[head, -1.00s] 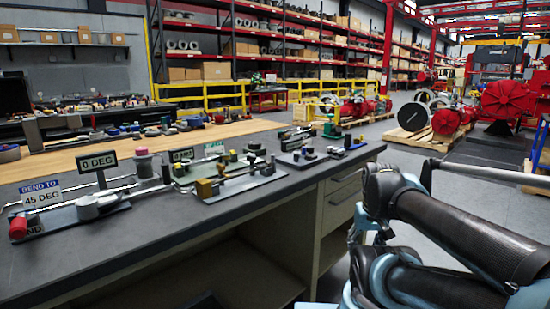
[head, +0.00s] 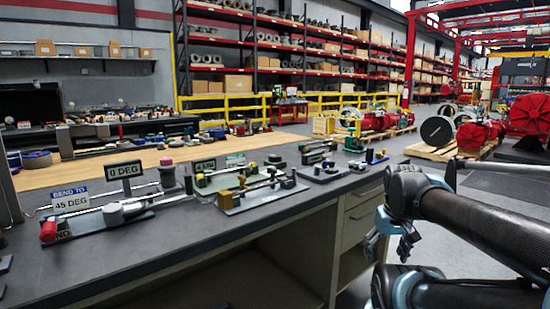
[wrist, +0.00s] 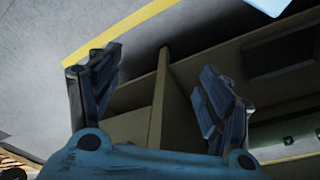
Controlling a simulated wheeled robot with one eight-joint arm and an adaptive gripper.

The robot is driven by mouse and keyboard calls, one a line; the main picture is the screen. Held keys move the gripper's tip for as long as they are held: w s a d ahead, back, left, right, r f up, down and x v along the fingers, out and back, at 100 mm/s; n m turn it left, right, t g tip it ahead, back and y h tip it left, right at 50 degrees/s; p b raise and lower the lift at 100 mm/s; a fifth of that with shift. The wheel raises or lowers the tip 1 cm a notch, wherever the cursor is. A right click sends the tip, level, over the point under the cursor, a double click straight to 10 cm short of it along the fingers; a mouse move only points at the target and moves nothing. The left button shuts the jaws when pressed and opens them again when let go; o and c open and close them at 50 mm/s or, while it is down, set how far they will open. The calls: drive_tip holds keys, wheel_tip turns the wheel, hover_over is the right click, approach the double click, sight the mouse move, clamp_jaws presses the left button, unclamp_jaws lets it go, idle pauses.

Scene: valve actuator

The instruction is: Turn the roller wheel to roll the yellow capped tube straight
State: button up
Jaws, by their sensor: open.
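Several small fixtures stand on the dark bench top (head: 185,228). A grey plate with tubes and a dark olive block (head: 226,199) is near the middle. Small yellow parts (head: 200,180) show on the green-based fixture (head: 225,183) behind it. At this size I cannot tell which part is the yellow capped tube or the roller wheel. My gripper (head: 392,246) hangs beside the bench's right end, apart from all the fixtures. In the wrist view my gripper (wrist: 162,75) is open and empty, above the bench's cabinet side and the floor.
A bender with a red-ended handle (head: 49,230) and a "45 DEG" sign (head: 70,200) stands at the left. A "0 DEG" sign (head: 125,170) is behind it. The bench's front edge and drawers (head: 362,215) lie between my arm and the fixtures. Open floor (head: 470,230) is at the right.

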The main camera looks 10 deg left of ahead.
drive_tip(key=w+a+r+n, duration=0.3)
drive_tip(key=w+r+n, duration=0.1)
drive_tip(key=w+r, duration=0.45)
drive_tip(key=w+a+r+n, duration=0.2)
drive_tip(key=w+r+n, duration=0.2)
drive_tip(key=w+r, duration=0.4)
wheel_tip(320, 180, up, 16)
drive_tip(key=n+g, duration=0.2)
drive_tip(key=n, duration=2.2)
hover_over(275, 156)
drive_tip(key=f, duration=1.7)
drive_tip(key=shift+w+f, duration=0.25)
drive_tip(key=shift+w, duration=0.15)
drive_tip(key=c, duration=1)
